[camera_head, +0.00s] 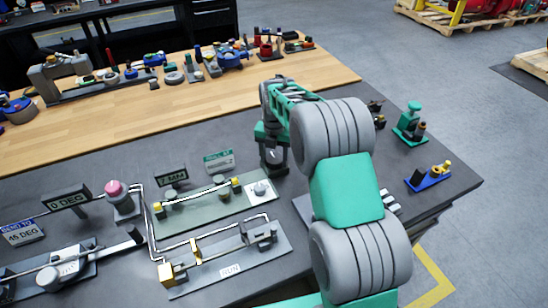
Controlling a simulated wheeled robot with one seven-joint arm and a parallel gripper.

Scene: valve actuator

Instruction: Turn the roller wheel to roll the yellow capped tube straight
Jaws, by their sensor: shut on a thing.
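A thin, pale tube (198,195) with yellow caps lies on a green plate (190,223) in the middle of the table. Its left cap (158,210) and right cap (236,184) both show. A white, round, knob-like part (261,188) sits at the plate's right end; it may be the roller wheel, but I cannot tell for sure. My gripper (273,166) points down just behind and to the right of this part. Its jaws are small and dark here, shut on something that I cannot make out.
Small signs (219,161) stand behind the plate. In front is a fixture with a RUN label (230,270) and brass parts. A pink knob (114,187) stands at left. Blue and green fixtures (430,178) are at right.

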